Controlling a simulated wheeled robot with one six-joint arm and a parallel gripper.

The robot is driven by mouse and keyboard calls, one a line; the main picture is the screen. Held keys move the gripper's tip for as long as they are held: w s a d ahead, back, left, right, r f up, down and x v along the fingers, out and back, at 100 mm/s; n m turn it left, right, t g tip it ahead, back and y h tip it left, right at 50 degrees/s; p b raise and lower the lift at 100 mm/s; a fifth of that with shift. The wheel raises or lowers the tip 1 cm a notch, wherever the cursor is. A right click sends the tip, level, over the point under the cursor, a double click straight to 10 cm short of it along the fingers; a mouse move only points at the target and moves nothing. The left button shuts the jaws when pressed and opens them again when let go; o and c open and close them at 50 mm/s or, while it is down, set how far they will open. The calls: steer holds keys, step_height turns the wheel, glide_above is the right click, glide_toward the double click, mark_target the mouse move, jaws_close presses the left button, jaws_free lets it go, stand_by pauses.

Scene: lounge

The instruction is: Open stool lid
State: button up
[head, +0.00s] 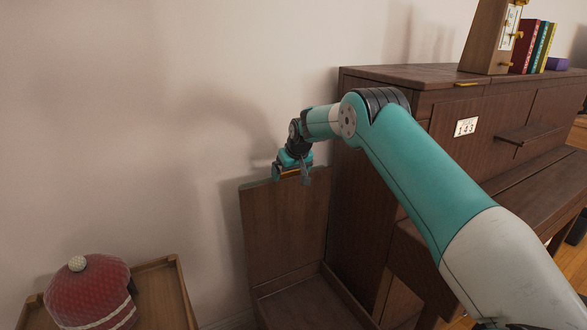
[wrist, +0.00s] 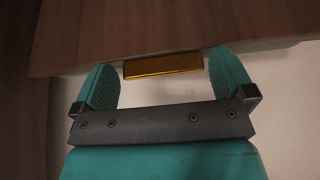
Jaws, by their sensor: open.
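The stool lid (head: 284,225) is a brown wooden panel that stands upright, close to the wall, in the head view. Below it the open stool box (head: 305,300) shows its hollow inside. My gripper (head: 291,176) is at the lid's top edge. In the wrist view my gripper (wrist: 163,78) is open, with a finger on each side of a gold handle (wrist: 163,66) on the edge of the lid (wrist: 150,25). The fingers do not close on the handle. The lower part of the stool is out of the picture.
A brown upright piano (head: 355,170) stands right beside the stool. A wooden tray table (head: 165,290) with a red knitted hat (head: 88,292) is at the lower left. The wall is close behind the lid.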

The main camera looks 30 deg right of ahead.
steer(key=b+v, duration=0.2)
steer(key=v, duration=1.5)
steer(key=shift+r, duration=0.25)
steer(key=s+a+r+n+g+y+p, duration=0.1)
steer(key=s+a+r+n, duration=0.1)
steer(key=s+a, duration=0.75)
steer(key=s+a+r+n+g+y+p, duration=0.1)
steer(key=s+a+r+n+y+p, duration=0.15)
steer(key=s+a, duration=0.7)
steer(key=s+a+f+n+g, duration=0.1)
steer(key=s, duration=1.1)
steer(key=s+a+f+n+g, duration=0.1)
steer(key=s+g, duration=0.1)
steer(key=s, duration=1.1)
steer(key=shift+s+a, duration=0.3)
steer(key=shift+a, duration=0.05)
